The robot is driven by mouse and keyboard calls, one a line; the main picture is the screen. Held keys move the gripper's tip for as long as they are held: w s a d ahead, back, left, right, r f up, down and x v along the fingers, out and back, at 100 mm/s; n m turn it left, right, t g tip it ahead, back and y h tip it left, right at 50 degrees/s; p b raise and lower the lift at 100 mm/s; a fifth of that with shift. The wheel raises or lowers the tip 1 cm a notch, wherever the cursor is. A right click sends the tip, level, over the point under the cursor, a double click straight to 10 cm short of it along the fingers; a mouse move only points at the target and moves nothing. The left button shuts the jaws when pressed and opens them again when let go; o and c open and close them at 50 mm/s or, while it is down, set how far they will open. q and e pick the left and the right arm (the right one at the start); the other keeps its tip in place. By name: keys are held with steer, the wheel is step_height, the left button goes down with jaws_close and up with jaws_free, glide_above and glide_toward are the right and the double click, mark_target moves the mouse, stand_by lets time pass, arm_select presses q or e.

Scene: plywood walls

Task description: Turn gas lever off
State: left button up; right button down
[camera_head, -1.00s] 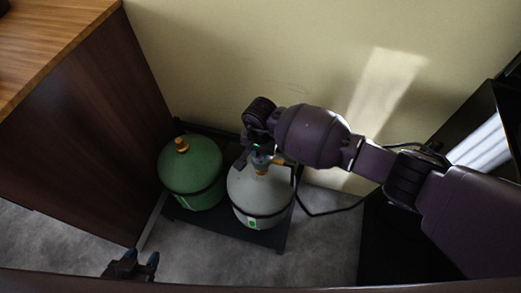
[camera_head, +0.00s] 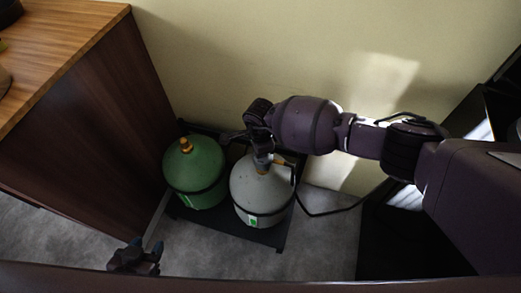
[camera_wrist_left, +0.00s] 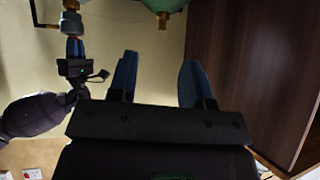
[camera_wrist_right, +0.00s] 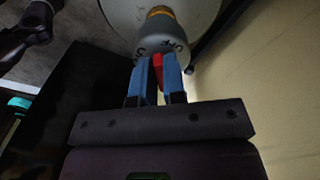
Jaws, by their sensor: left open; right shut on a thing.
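A white gas tank (camera_head: 262,196) stands to the right of a green gas tank (camera_head: 194,178) in the head view. In the right wrist view, a grey regulator (camera_wrist_right: 160,38) with ON and OFF lettering sits on the white tank, and a red lever (camera_wrist_right: 158,68) sticks out from it. My right gripper (camera_wrist_right: 158,75) is shut on the red lever, its blue fingers on both sides. Its fingertips are hard to make out in the head view, but they show in the left wrist view (camera_wrist_left: 74,46). My left gripper (camera_head: 147,246) is open and empty, low at the left, apart from the tanks.
Both tanks stand on a dark low tray (camera_head: 250,237) against the cream wall (camera_head: 215,60). A wooden cabinet (camera_head: 85,130) rises at the left. A black hose (camera_head: 325,212) runs right from the white tank. Grey floor (camera_head: 205,258) is clear in front of the tray.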

steer(key=m, duration=0.2)
steer(key=m+p, duration=0.1)
steer(key=m, duration=0.2)
steer(key=shift+w+r, duration=0.1)
steer(key=shift+w, duration=0.1)
steer(key=shift+m, duration=1.1)
steer(key=shift+p, duration=0.3)
steer(key=c, duration=1.3)
jaws_free()
steer(key=shift+o, duration=0.6)
